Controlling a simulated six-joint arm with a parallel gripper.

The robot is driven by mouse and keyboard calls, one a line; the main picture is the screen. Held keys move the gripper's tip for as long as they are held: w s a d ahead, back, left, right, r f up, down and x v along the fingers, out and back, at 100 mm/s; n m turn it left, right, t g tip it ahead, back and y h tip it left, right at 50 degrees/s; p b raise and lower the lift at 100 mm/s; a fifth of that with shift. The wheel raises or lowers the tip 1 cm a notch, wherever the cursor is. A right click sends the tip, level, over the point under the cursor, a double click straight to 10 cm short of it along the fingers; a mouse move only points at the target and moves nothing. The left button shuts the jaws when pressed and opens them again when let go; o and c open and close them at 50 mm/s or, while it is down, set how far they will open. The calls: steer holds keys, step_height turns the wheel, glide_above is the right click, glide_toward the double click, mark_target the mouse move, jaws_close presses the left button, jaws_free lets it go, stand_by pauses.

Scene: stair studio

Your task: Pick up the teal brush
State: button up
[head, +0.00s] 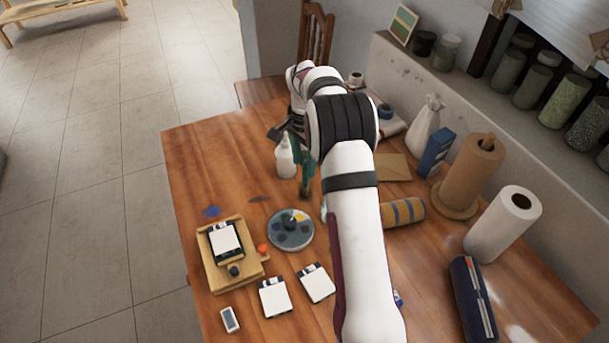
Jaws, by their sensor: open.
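A narrow teal-green thing (304,176), which may be the teal brush, shows on the wooden table just below my wrist. My arm hides part of it, and I cannot make out its full shape. My gripper (281,131) is above the far part of the table, by the top of a white bottle (285,160). It is open, and I see nothing held in it. The gripper is mostly seen from behind and the side, so its distance from the teal thing is unclear.
A round paint palette (291,238) and a wooden stand (219,275) occupy the near left of the table (195,165). The far left is clear.

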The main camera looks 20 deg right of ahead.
mark_target(306, 184)
steer(key=f, duration=0.5)
steer(key=shift+s+d+f, duration=0.1)
steer(key=shift+s+f, duration=0.15)
steer(key=shift+f, duration=0.1)
jaws_close()
